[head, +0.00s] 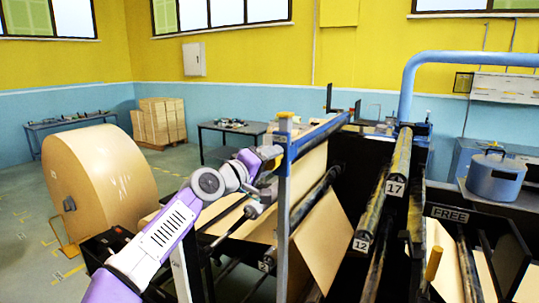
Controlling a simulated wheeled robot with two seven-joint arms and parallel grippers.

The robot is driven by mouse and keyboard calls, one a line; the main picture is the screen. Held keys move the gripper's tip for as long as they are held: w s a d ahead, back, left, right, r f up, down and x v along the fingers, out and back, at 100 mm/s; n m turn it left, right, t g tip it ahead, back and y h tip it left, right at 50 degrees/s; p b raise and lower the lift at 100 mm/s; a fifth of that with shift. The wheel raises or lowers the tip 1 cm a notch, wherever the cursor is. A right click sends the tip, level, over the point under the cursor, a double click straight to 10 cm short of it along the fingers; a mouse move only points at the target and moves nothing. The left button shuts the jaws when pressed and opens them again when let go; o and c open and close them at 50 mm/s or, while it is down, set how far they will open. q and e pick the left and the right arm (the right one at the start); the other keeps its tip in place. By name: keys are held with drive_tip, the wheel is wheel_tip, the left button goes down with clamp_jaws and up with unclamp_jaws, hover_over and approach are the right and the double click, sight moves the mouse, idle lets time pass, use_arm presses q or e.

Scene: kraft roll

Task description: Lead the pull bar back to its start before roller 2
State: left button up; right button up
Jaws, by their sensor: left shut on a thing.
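My left arm, purple and white, reaches in from the lower left. My left gripper (259,206) is shut on the pull bar, seen as a thin dark rod (229,231) slanting down to the left, behind the grey upright post. The fingertips are small and partly hidden, so the exact contact is unclear. Roller 2 (264,266) carries a small white number tag and lies low, beside the post. Brown kraft paper (322,240) hangs in a folded sheet to the right of the post. My right gripper is not in view.
A grey post (283,215) with a blue bracket stands close by the gripper. Rollers tagged 12 (362,242) and 17 (395,188) lie to the right, under a blue pipe frame (460,58). A large kraft roll (100,180) stands at the left.

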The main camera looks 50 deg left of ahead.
use_arm(q)
drive_tip(key=shift+a, duration=0.1)
drive_tip(key=shift+s+a+r+p, duration=0.2)
drive_tip(key=shift+a+r+p, duration=0.2)
drive_tip(key=shift+p, duration=0.2)
drive_tip(key=a+p, duration=0.2)
drive_tip(key=s+a+p, duration=0.1)
drive_tip(key=a, duration=0.1)
drive_tip(key=shift+r, duration=0.35)
drive_tip(key=shift+s+a+f+p, duration=0.1)
drive_tip(key=shift+s+a+f, duration=0.1)
drive_tip(key=shift+a+f, duration=0.4)
drive_tip(key=shift+s+a+f+p, duration=0.15)
drive_tip(key=shift+s+a+f, duration=0.2)
drive_tip(key=shift+a, duration=0.5)
drive_tip(key=shift+s+a+f+p, duration=0.1)
drive_tip(key=shift+a+f, duration=0.45)
drive_tip(key=shift+a, duration=0.15)
